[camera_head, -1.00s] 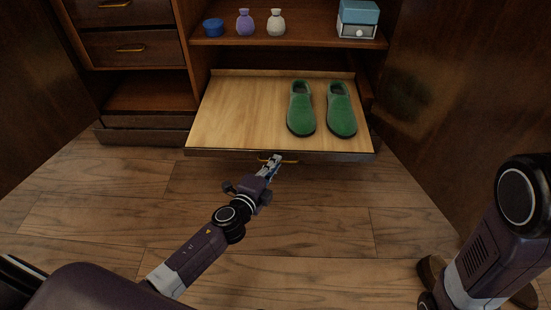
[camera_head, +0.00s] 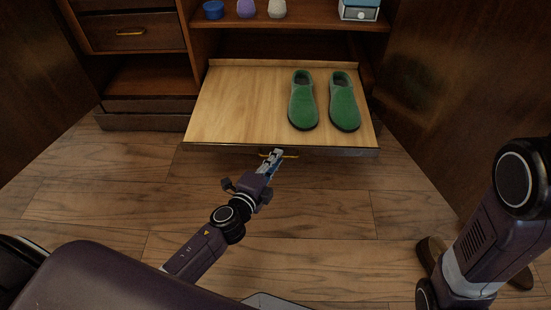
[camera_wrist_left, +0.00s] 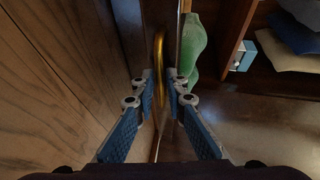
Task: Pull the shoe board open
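The shoe board (camera_head: 240,105) is a light wooden pull-out panel with a dark front edge. It extends out of the bottom of the armoire over the floor. A pair of green shoes (camera_head: 303,103) (camera_head: 343,104) stands on its right half. A gold handle (camera_head: 288,156) is on its front edge; it also shows in the left wrist view (camera_wrist_left: 159,60). My left gripper (camera_head: 274,157) is at this handle, with its blue-padded fingers on either side of it, closed around it. The fingertips partly hide the handle. My right arm shows at the right, but its gripper is out of view.
Above the board, a shelf (camera_head: 300,23) holds a blue bowl (camera_head: 213,10), two small vases and a blue and white box (camera_head: 360,12). Drawers (camera_head: 130,32) are at the left. Dark armoire doors stand at both sides. Brown shoes (camera_head: 431,252) lie beside my right arm. The front floor is clear.

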